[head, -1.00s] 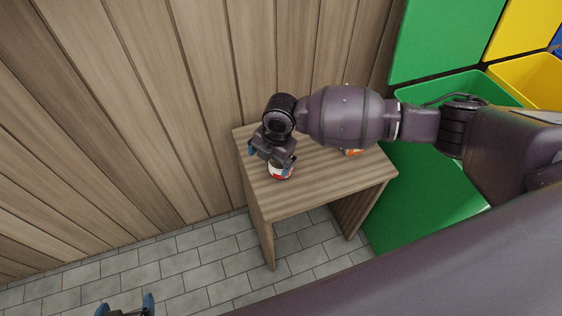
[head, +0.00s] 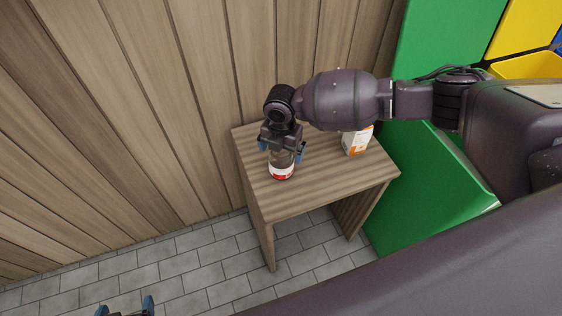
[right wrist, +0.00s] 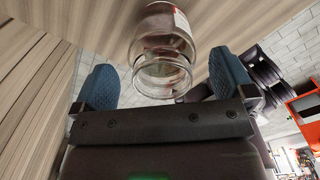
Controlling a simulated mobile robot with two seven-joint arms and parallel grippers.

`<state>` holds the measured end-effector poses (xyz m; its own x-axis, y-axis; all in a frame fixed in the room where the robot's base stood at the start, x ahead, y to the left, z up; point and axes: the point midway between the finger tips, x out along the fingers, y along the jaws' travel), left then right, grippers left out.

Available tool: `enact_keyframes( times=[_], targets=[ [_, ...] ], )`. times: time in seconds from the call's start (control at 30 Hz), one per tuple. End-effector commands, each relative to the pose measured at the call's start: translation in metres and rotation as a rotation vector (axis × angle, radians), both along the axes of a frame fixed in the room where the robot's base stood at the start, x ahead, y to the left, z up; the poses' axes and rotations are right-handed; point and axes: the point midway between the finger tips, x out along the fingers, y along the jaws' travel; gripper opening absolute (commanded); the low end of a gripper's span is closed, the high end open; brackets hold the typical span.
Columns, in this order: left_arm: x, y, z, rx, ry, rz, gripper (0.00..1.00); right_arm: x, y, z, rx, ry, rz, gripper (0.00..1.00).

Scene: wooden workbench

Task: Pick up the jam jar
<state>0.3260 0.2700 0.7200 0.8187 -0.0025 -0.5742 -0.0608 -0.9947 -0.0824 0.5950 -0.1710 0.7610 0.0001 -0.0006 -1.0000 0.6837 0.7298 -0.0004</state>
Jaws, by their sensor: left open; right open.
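The jam jar (head: 282,168) stands on the wooden workbench (head: 305,195), with a red and white label low on its side. In the right wrist view the jar (right wrist: 163,45) is clear glass and lies between and beyond the two blue fingertips. My right gripper (head: 282,150) is open at the jar's upper part, one finger on each side, with visible gaps to the glass. It also shows in the right wrist view (right wrist: 165,85). My left gripper (head: 125,305) is open and empty at the bottom left of the head view, over the floor, far from the bench.
An orange and white carton (head: 356,141) stands on the bench right of the jar, partly behind my right arm. A wooden plank wall (head: 130,110) rises behind the bench. Green bins (head: 430,180) stand to its right. The bench's front right is clear.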

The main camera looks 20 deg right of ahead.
Motion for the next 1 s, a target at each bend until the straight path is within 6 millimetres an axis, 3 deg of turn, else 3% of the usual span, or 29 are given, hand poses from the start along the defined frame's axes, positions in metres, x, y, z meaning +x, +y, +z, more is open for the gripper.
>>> enact_keyframes(
  times=[0.33,0.6,0.97,1.0],
  targets=[
    [-0.003,0.001,-0.011,0.003,0.016,-0.004,0.90,-0.005,0.002,-0.045,0.001,0.004,-0.001,1.00],
    [-0.003,0.001,-0.008,0.004,0.012,-0.005,0.90,-0.004,0.002,-0.047,0.001,-0.001,-0.001,1.00],
    [-0.003,0.001,-0.007,0.004,0.012,-0.005,0.90,-0.004,0.002,-0.047,0.001,-0.001,-0.001,0.46],
    [-0.003,0.001,-0.007,0.003,0.012,-0.004,0.90,-0.003,0.002,-0.047,0.001,-0.001,-0.001,0.46]
  ],
)
